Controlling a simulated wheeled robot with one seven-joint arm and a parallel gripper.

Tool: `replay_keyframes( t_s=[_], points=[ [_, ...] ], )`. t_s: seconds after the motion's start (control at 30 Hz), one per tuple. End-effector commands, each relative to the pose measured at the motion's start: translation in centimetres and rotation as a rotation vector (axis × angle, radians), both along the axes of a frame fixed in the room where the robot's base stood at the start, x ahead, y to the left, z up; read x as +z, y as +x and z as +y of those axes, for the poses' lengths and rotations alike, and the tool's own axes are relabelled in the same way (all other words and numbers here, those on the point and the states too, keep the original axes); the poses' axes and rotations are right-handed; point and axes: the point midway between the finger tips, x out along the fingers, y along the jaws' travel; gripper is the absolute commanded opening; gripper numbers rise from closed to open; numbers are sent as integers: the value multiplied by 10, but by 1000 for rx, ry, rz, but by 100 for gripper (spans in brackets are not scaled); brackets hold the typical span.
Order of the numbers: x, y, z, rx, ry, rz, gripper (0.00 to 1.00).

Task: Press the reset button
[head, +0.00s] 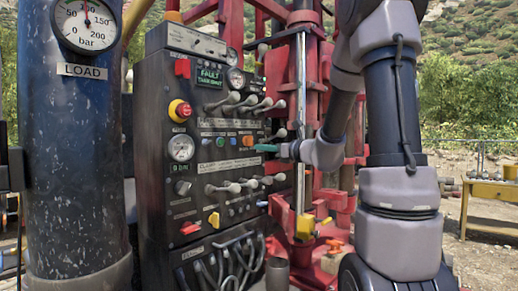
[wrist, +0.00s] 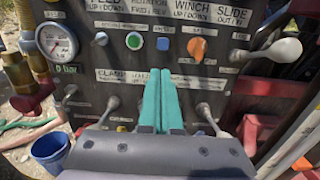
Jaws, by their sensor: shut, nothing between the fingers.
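The dark control panel (head: 158,160) stands left of centre in the head view. A row on it holds a green button (wrist: 133,41), a blue button (wrist: 162,44) and an orange knob (wrist: 197,48). In the head view the green button (head: 220,141), blue button (head: 233,141) and orange knob (head: 248,140) also show. Their small labels are too blurred to read, so I cannot tell which is the reset button. My gripper (head: 262,148) has teal fingers, shut and empty, in front of the panel; in the wrist view its tips (wrist: 160,72) are just below the blue button.
Levers (head: 222,188) stick out above and below the button row. A red mushroom button (head: 180,110) and a lit FAULT display (head: 210,76) are higher up. A blue cylinder (head: 70,150) stands left, red rig framework (head: 305,110) right. A blue bucket (wrist: 50,150) stands low left.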

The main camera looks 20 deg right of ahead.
Motion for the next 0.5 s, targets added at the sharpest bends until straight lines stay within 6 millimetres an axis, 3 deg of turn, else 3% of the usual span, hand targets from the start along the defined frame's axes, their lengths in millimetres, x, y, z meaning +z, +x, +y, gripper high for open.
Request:
replay_keyframes(
  t_s=[0.3, 0.5],
  points=[
    [2, 58, 39, 4, 0, 0, 0],
    [3, 84, 56, 2, 1, 1, 0]
  ],
)
